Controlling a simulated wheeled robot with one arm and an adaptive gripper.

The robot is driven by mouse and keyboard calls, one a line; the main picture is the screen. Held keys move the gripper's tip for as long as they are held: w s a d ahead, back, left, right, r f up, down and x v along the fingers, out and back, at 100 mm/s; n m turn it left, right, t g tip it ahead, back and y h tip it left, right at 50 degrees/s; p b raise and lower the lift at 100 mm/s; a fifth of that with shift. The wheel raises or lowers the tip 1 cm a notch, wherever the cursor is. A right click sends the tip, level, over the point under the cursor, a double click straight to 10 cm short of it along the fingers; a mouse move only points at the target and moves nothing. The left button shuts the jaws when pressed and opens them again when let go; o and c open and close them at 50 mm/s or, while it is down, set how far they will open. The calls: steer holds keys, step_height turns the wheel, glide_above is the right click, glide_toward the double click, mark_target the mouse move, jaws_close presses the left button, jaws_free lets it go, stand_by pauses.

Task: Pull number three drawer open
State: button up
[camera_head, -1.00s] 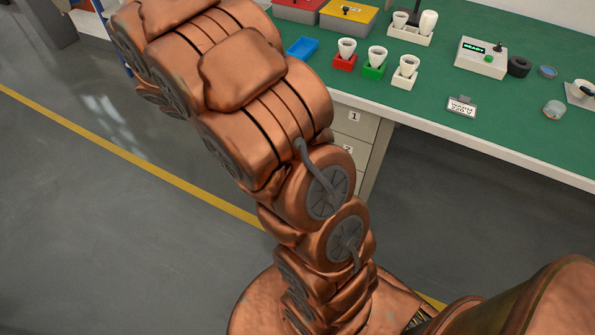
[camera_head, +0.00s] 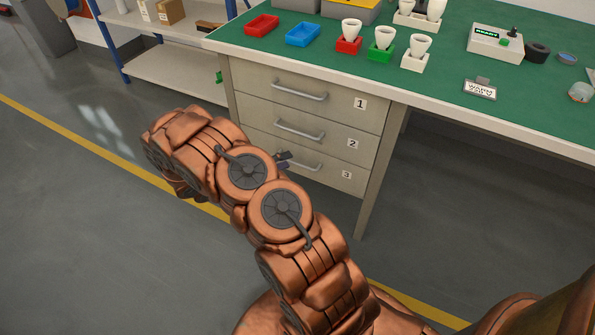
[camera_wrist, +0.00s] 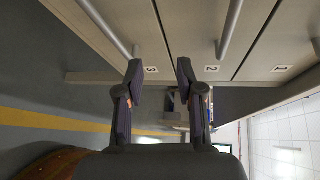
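The number three drawer (camera_head: 335,180) is the lowest of the drawers under the green bench and is shut. Its bar handle (camera_head: 306,165) is partly hidden behind my gripper (camera_head: 284,159) in the head view. In the wrist view my gripper (camera_wrist: 159,70) is open, with nothing between its fingers. The "3" label (camera_wrist: 151,69) shows between the fingertips. The drawer three handle (camera_wrist: 103,24) runs down to beside the left fingertip; I cannot tell whether they touch.
Drawer one (camera_head: 330,96) and drawer two (camera_head: 325,138) are shut above, each with a bar handle. The bench top (camera_head: 450,115) carries trays, cups and a small device. A shelf unit (camera_head: 180,77) stands at the left. The floor in front is open.

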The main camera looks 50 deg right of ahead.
mark_target(297, 163)
step_height(297, 163, down, 7)
steer(key=w+n+t+b, duration=0.1)
steer(key=n, duration=0.2)
steer(key=shift+w+r+b+x, duration=0.15)
steer(key=shift+b+x, duration=0.3)
steer(key=shift+x, duration=1.45)
steer(key=shift+w+r+b+x, duration=0.1)
steer(key=shift+b+x, duration=0.35)
steer(key=shift+x, duration=1.4)
steer(key=shift+d, duration=0.1)
jaws_close()
